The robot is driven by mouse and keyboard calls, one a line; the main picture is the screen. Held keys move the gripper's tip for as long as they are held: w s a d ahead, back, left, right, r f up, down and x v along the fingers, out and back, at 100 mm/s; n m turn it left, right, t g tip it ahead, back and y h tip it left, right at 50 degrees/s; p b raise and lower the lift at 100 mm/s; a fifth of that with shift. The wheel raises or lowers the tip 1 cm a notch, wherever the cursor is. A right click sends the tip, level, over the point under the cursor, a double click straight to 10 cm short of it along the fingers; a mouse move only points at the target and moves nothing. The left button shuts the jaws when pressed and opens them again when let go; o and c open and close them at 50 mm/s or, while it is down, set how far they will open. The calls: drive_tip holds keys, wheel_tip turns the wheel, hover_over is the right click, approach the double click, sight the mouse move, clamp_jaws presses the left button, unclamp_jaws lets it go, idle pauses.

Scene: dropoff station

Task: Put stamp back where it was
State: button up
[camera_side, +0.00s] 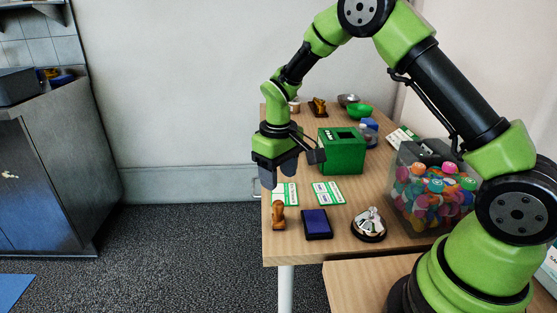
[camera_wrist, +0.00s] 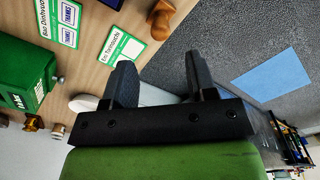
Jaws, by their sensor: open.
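A wooden-handled stamp (camera_side: 278,214) stands on the table near its left front edge, left of the blue ink pad (camera_side: 317,225). It also shows at the top of the wrist view (camera_wrist: 160,20), beyond my fingertips. My gripper (camera_side: 279,178) is open and empty, above the table's left edge and behind the stamp, apart from it. Both fingers show spread in the wrist view (camera_wrist: 160,68). A green-edged card (camera_side: 289,193) lies under and beside the gripper; a second card (camera_side: 328,193) lies to its right. In the wrist view, the second card (camera_wrist: 65,22) bears blue marks.
A green box (camera_side: 341,156) stands behind the cards. A silver bell (camera_side: 369,225) sits right of the ink pad. A clear tub of colourful items (camera_side: 433,195) is at the right. A green bowl (camera_side: 359,110) and another wooden-handled object (camera_side: 317,107) are at the back.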

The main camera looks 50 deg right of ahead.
sight(279, 204)
drive_tip(key=s+a+r+m+t, duration=0.15)
drive_tip(key=s+r, duration=0.25)
drive_tip(key=r, duration=0.4)
drive_tip(key=s+a+r+m+t, duration=0.1)
drive_tip(key=s+a+r+t, duration=0.1)
drive_tip(key=s+r, duration=0.5)
drive_tip(key=s+a+r+m+t+y, duration=0.1)
drive_tip(key=s+a+r+t+y, duration=0.1)
drive_tip(key=s, duration=0.8)
wheel_tip(279, 204, up, 2)
drive_tip(key=shift+s+r+t, duration=0.15)
drive_tip(key=shift+s+t, duration=0.05)
drive_tip(key=shift+t, duration=0.55)
drive_tip(key=shift+m, duration=0.25)
drive_tip(key=shift+c, duration=0.5)
